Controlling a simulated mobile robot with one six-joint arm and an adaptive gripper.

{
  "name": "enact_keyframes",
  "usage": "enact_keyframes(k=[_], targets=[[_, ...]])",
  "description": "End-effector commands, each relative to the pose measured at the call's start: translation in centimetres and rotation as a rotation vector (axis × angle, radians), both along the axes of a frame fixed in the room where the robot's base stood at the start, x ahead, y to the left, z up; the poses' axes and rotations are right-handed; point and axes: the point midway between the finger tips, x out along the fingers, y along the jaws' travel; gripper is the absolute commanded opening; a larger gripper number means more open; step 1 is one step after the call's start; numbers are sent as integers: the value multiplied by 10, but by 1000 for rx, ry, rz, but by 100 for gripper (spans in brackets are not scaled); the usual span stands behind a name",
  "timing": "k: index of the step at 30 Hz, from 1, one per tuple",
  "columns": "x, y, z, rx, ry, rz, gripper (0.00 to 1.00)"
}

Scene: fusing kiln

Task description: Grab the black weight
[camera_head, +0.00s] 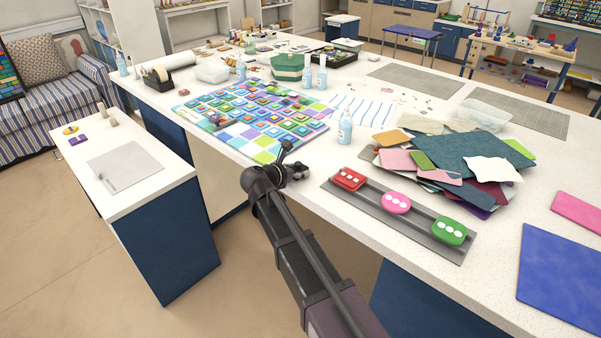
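My gripper (292,164) is over the near edge of the large white table, between the colourful tile panel and the grey rail. It is small and dark here, partly hidden by my own wrist, and I cannot tell whether its fingers are open or shut. I cannot make out a black weight for certain. A small dark object (218,123) lies on the left part of the tile panel (262,140), apart from my gripper. It is too small to identify.
A grey rail (415,228) with red, pink and green pieces lies right of my gripper. A clear bottle (345,127) stands behind it. A pile of coloured sheets (465,150) is further right. A black tape dispenser (158,77) stands at the table's far left. A low side table (160,190) is left.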

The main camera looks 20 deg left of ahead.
Motion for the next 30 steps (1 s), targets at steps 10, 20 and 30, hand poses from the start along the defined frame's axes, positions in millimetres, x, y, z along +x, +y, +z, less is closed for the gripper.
enact_keyframes(k=[10, 20, 30], targets=[[0, 0, 0, 0, 0, 0, 0], [0, 0, 5, 0, 0, 0, 0], [0, 0, 29, 0, -1, 0, 0]])
